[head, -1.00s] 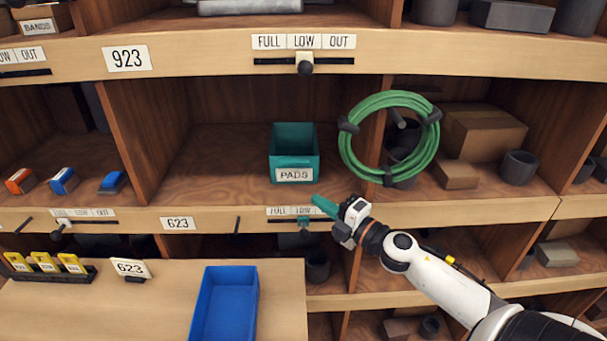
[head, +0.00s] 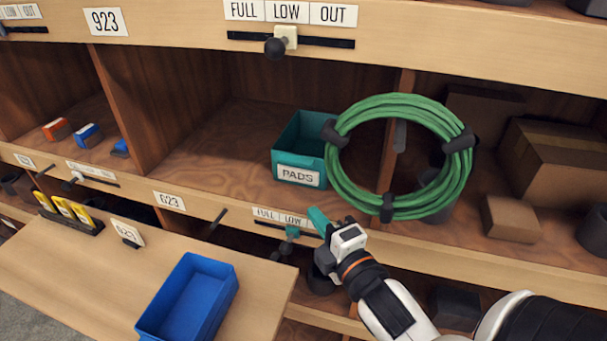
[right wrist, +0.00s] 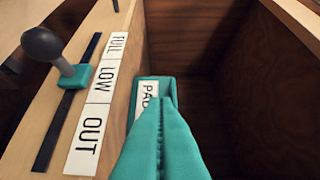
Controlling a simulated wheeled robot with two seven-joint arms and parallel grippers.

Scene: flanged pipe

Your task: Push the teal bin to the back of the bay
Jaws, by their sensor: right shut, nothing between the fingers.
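The teal bin (head: 297,172), labelled PADS, stands upright in the bay (head: 215,165) labelled 623, near the bay's right wall, with floor showing in front of it and behind it. My right gripper (head: 317,218) has teal fingers that are closed together and empty. It is in front of the bin, close to the shelf's front edge, apart from the bin in the head view. In the right wrist view the closed fingers (right wrist: 162,140) cover part of the bin (right wrist: 152,90); whether they touch it cannot be told there. My left gripper is not in view.
A green hose coil (head: 345,180) hangs at the divider just right of the bin. A slider with a teal block (head: 292,231) runs along the front edge below. A blue tray (head: 190,300) sits on the lower board (head: 90,265). The bay's left side is clear.

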